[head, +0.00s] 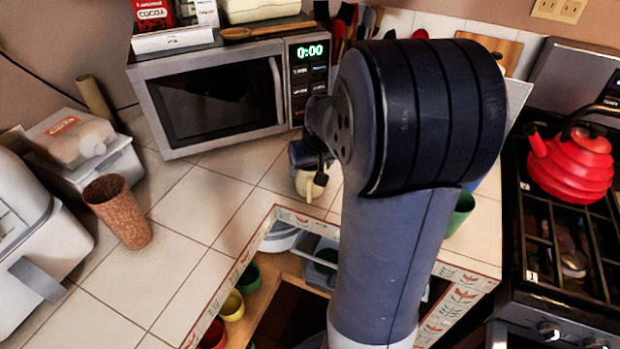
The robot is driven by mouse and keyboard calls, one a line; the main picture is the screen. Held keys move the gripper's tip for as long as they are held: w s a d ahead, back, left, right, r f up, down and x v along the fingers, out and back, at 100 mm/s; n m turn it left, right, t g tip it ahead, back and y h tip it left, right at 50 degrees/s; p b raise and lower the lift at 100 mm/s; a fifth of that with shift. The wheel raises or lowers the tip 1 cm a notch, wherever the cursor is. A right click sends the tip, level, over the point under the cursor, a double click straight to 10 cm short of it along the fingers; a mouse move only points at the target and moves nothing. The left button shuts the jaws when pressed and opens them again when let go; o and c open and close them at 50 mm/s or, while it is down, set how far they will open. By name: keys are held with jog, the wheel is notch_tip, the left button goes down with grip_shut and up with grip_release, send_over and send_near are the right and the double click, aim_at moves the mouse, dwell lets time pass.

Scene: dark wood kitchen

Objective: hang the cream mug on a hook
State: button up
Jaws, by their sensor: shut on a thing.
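The cream mug (306,186) shows as a small pale shape just in front of the microwave, partly hidden by my gripper and arm. My gripper (318,170) is shut on the mug from above. I cannot tell whether the mug touches the counter. No hook can be made out in this view; my arm covers much of the middle and right.
A microwave (215,95) stands behind the mug. A brown cork-like cup (120,212) and a white appliance (30,240) are at left. Green (249,278) and yellow (232,306) vessels sit below the counter edge. A red kettle (570,165) is on the stove.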

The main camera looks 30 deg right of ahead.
jog(key=c, duration=0.4)
notch_tip(320, 180, up, 10)
jog(key=shift+r, duration=0.1)
dwell(0.4)
